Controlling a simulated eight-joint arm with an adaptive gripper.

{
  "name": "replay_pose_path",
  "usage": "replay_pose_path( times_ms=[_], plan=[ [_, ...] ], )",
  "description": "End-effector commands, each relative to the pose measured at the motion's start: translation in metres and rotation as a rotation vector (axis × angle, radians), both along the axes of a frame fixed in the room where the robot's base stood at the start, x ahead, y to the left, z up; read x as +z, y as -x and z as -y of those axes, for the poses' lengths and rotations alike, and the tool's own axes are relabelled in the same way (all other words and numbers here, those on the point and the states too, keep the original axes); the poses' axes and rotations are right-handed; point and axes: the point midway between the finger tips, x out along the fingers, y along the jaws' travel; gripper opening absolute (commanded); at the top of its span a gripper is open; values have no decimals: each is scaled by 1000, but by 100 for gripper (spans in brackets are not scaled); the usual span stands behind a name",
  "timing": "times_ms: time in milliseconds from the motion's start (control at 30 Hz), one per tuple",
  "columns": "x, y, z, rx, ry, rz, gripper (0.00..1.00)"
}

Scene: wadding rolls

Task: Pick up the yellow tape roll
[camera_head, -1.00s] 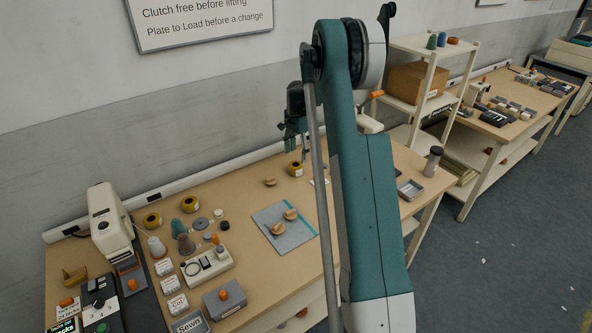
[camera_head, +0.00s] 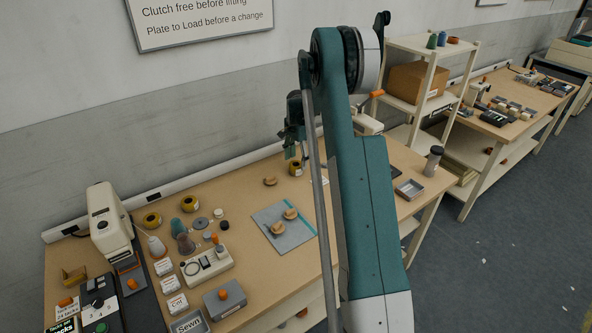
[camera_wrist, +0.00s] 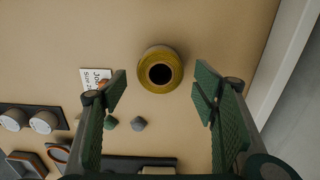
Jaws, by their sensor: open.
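A yellow tape roll (camera_head: 296,168) stands on the wooden table near the wall, right at the tips of my gripper (camera_head: 298,154). In the wrist view the yellow tape roll (camera_wrist: 160,53) is seen from above, with its dark core hole facing me. It lies between and a little beyond the two green padded fingers of my gripper (camera_wrist: 160,78). The fingers are wide apart, with bare table showing between each finger and the roll. Nothing is held. My arm hides part of the table in the head view.
Another yellow roll (camera_head: 152,219) lies further left near a white machine (camera_head: 108,222). A white label card (camera_wrist: 94,78) lies left of the roll in the wrist view. A grey-blue mat (camera_head: 283,240) with tan pieces is in front. The table beyond the roll is clear.

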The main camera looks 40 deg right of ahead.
Motion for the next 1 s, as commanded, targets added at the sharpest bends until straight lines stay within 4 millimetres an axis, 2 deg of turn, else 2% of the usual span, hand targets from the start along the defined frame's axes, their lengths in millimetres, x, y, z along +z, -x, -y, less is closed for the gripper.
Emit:
replay_pose_path(
  times_ms=[100,333,933,1000],
  plan=[
    [-16,-1,-1,0,0,0,59],
    [-35,0,-1,0,0,0,59],
    [-36,0,-1,0,0,0,59],
    [-36,0,-1,0,0,0,50]
  ],
)
